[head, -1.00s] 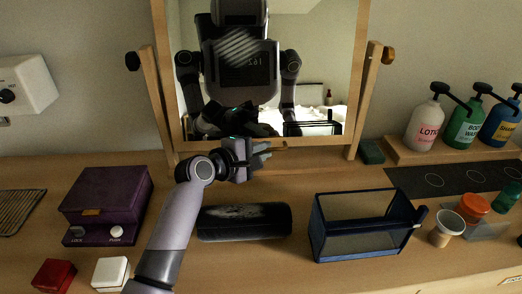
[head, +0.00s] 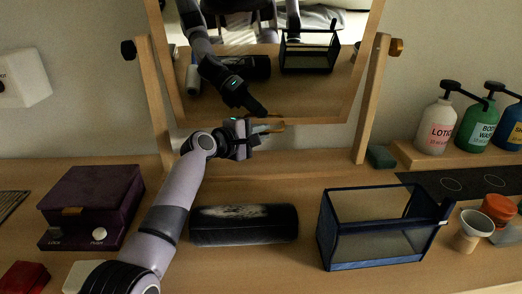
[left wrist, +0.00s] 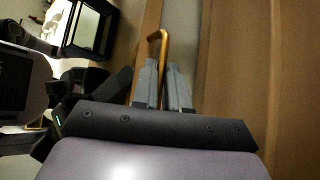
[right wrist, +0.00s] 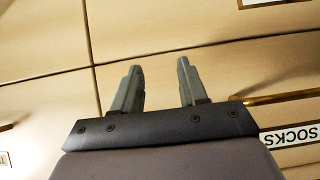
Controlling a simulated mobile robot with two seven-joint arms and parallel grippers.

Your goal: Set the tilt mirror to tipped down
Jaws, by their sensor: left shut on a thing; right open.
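The tilt mirror (head: 345,118) has a wooden frame hung between two wooden posts. Its glass reflects the tabletop, the blue-edged box and my arm, so it faces downward. A gold handle (head: 272,129) sits at its lower edge. My left gripper (head: 250,138) is at that handle; in the left wrist view the fingers (left wrist: 163,85) are shut on the gold handle (left wrist: 158,38). My right gripper (right wrist: 155,85) is open and empty in front of wooden drawer fronts, outside the head view.
On the tabletop stand a purple box (head: 95,200), a dark cylinder (head: 243,224) and a blue-edged clear box (head: 375,240). Pump bottles (head: 435,128) stand on a shelf at right. A drawer labelled SOCKS (right wrist: 290,137) shows in the right wrist view.

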